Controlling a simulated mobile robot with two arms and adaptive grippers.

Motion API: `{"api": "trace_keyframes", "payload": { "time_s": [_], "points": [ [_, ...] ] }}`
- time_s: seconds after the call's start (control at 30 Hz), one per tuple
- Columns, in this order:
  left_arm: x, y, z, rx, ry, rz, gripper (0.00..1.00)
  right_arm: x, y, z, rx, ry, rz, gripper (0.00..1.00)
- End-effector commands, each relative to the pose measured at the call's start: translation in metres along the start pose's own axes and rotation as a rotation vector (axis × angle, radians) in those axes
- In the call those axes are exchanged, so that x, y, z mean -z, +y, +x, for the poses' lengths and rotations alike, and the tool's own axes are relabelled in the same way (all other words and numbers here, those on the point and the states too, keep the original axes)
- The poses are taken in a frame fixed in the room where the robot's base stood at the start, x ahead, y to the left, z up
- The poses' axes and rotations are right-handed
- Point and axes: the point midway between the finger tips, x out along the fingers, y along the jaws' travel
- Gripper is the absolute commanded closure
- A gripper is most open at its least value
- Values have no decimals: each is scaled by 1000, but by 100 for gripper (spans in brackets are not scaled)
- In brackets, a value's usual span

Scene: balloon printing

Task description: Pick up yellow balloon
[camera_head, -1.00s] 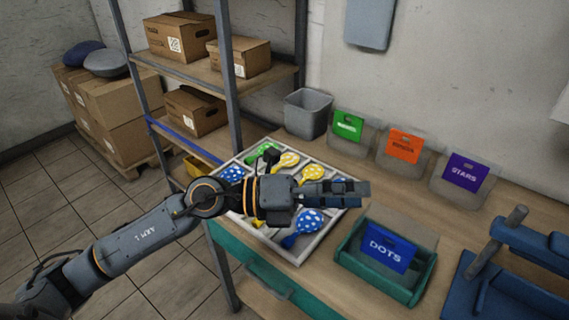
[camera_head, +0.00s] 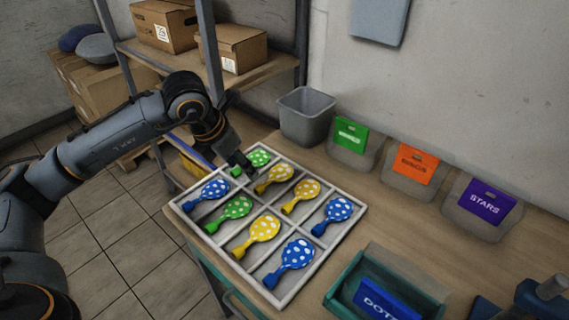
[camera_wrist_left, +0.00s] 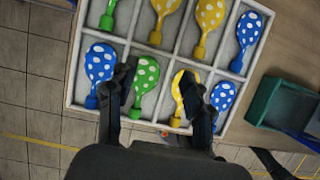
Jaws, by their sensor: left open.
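A white divided tray (camera_head: 172,206) on the table holds spotted balloons, one per compartment. Three are yellow: a front-row one (camera_head: 262,228) and two in the back row, at the middle left (camera_head: 275,174) and middle right (camera_head: 304,191). My left gripper (camera_head: 242,164) is above the tray's far left part, near the back green balloon (camera_head: 260,157). In the left wrist view my left gripper (camera_wrist_left: 158,95) is open and empty. Its fingers flank a green balloon (camera_wrist_left: 146,73). The right finger partly covers the front-row yellow balloon (camera_wrist_left: 182,88).
A grey bin (camera_head: 306,115) stands behind the tray. Green (camera_head: 350,134), orange (camera_head: 416,163) and purple (camera_head: 486,200) labelled containers line the wall. A teal box (camera_head: 345,290) with a blue DOTS label is at the front right. A shelf post (camera_head: 210,50) stands behind my left arm.

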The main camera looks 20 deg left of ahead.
Motion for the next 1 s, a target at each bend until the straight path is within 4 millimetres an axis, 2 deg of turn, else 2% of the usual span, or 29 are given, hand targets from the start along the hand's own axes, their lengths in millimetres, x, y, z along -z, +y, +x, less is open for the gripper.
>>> {"api": "trace_keyframes", "payload": {
  "time_s": [0.1, 0.17, 0.4, 0.5, 0.6, 0.73, 0.83, 1.0],
  "points": [
    [1, 2, 7, -7, 8, -2, 49, 9, 2, -1, -2, 11, 0, 60],
    [1, 2, 17, -7, 10, -2, 49, 5, 1, -4, -1, 6, 1, 60],
    [1, 2, 64, -5, 8, -3, 49, -36, -6, -14, 7, -55, 1, 60],
    [0, 3, 77, -5, 6, -2, 49, -40, -6, -16, 8, -62, 1, 60],
    [1, 3, 84, -7, 6, -1, 49, -36, -5, -16, 7, -55, 1, 60],
    [-2, 5, 92, -5, 6, -3, 49, -17, -2, -20, 3, -29, 1, 60],
    [-4, 8, 105, -6, 8, -3, 49, -6, -1, -28, 1, -11, 1, 60],
    [-5, 10, 129, -5, 6, -1, 49, -6, 0, -34, 1, -13, 1, 60]
  ]
}}
